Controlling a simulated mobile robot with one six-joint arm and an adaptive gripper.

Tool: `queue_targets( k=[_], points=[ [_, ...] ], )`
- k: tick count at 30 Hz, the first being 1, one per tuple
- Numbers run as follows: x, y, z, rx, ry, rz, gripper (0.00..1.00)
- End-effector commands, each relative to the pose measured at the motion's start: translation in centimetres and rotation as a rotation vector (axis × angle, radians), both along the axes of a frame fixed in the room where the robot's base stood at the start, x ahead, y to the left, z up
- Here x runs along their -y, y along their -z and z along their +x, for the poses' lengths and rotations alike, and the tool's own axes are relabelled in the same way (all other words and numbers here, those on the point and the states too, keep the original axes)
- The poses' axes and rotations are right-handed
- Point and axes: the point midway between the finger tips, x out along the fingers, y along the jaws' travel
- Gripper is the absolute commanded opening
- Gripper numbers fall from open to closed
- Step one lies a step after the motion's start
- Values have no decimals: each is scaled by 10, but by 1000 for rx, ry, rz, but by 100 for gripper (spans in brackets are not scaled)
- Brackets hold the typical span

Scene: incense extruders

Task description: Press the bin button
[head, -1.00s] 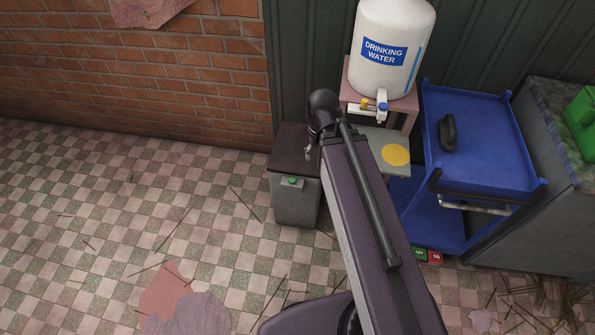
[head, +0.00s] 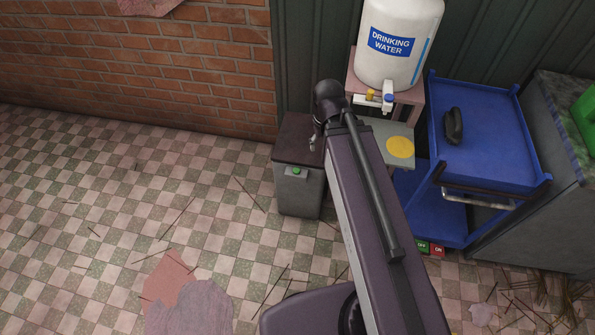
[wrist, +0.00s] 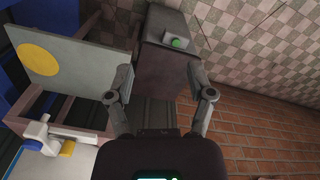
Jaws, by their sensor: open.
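The bin (head: 299,190) is a grey box with a dark lid, standing on the floor against the green wall. Its green button (head: 296,171) sits on a small plate on the upper front of the bin. In the wrist view the bin (wrist: 165,72) lies between and beyond my fingers, and the button (wrist: 176,43) shows near the top centre. My gripper (wrist: 162,82) is open and empty, apart from the button. In the head view my gripper (head: 314,143) shows only partly, above the bin lid, mostly hidden by my arm.
A water dispenser (head: 398,45) on a pink stand is right of the bin. A grey stool with a yellow disc (head: 400,147) stands in front of it. A blue cart (head: 485,140) is further right. The tiled floor (head: 110,215) left of the bin is mostly open.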

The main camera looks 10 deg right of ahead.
Motion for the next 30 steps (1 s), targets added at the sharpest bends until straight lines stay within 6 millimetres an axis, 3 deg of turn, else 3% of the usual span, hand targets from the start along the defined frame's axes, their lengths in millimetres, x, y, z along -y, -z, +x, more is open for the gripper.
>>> queue_targets(
  k=[9,16,30],
  points=[
    [0,0,0,0,0,0,69],
    [0,0,0,0,0,0,1],
    [0,0,0,0,0,0,0]
  ],
)
